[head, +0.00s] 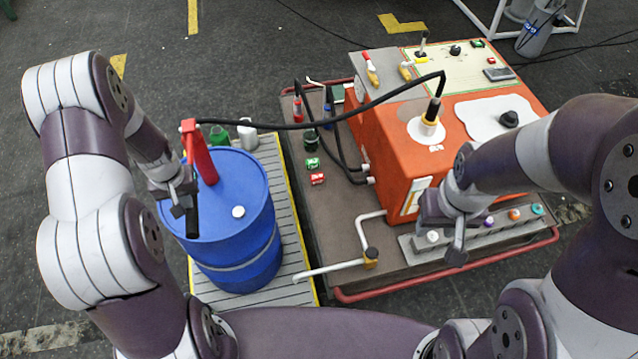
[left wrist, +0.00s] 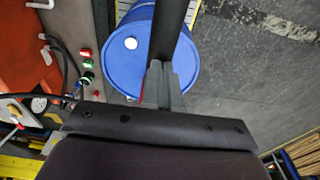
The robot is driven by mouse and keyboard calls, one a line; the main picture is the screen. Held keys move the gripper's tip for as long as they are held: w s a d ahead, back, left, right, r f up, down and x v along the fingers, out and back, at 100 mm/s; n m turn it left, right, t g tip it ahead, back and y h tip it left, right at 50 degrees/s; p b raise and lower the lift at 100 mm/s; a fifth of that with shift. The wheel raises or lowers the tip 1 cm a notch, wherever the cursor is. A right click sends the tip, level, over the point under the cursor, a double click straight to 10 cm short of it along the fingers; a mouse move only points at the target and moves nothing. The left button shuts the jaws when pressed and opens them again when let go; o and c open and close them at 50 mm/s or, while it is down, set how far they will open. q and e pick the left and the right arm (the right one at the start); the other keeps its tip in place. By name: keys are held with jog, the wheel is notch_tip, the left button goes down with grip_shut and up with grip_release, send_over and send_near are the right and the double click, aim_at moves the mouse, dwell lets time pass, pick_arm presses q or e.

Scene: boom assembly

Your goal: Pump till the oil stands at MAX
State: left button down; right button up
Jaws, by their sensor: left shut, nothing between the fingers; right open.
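A blue drum (head: 232,255) carries a red hand pump (head: 203,160) with a dark handle (head: 192,222). My left gripper (head: 183,203) is shut and empty, right at the handle; in the left wrist view the handle (left wrist: 172,25) passes by the fingertips (left wrist: 163,80). I cannot tell whether they touch. A black hose (head: 330,118) runs from the pump to a filler neck (head: 427,128) on the orange machine (head: 390,140). A pale upright gauge strip (head: 415,196) is on the machine's front; its oil level is too small to read. My right gripper (head: 455,238) is open, beside the machine.
A row of coloured caps (head: 490,222) stands on a grey block in front of the machine. A white pipe lever (head: 335,268) and red rail (head: 400,287) edge the skid. Open floor is left of the drum.

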aim_at(193, 211)
pick_arm(q)
notch_tip(193, 211, down, 6)
jog(key=b, duration=0.3)
jog(key=shift+r+b, duration=0.1)
jog(key=shift+b, duration=0.2)
jog(key=shift+r+p, duration=0.45)
notch_tip(193, 211, up, 18)
jog(key=p, duration=1.5)
jog(key=shift+r, duration=0.2)
